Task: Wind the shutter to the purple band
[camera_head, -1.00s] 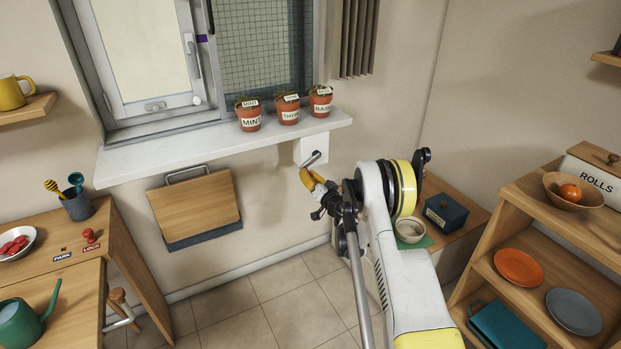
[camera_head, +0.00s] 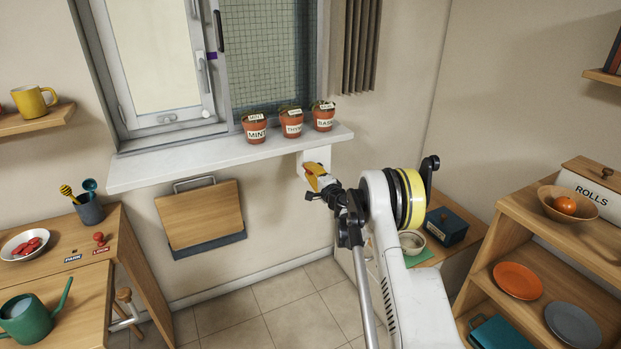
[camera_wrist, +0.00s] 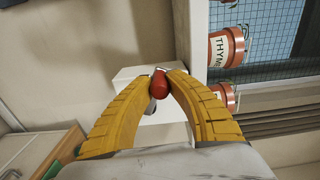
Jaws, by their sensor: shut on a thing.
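The white winder box (camera_head: 316,157) is on the wall under the sill, and it also shows in the wrist view (camera_wrist: 128,76). My gripper (camera_head: 310,172), with yellow fingers, is in front of the box. In the wrist view my gripper (camera_wrist: 160,80) is shut on the crank's red knob (camera_wrist: 159,84). Part of the grey crank arm (camera_wrist: 151,106) shows below the knob; the rest is hidden. The purple band (camera_head: 212,56) is a small mark on the window's upright frame. I cannot make out the shutter's edge in the window (camera_head: 262,65).
Pots labelled MINT (camera_head: 255,130), THYME (camera_head: 291,124) and a third (camera_head: 324,118) stand on the white sill (camera_head: 180,164) above my gripper. A wooden board (camera_head: 202,216) hangs to the left. A dark blue box (camera_head: 446,226) and wooden shelves (camera_head: 520,215) are to the right.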

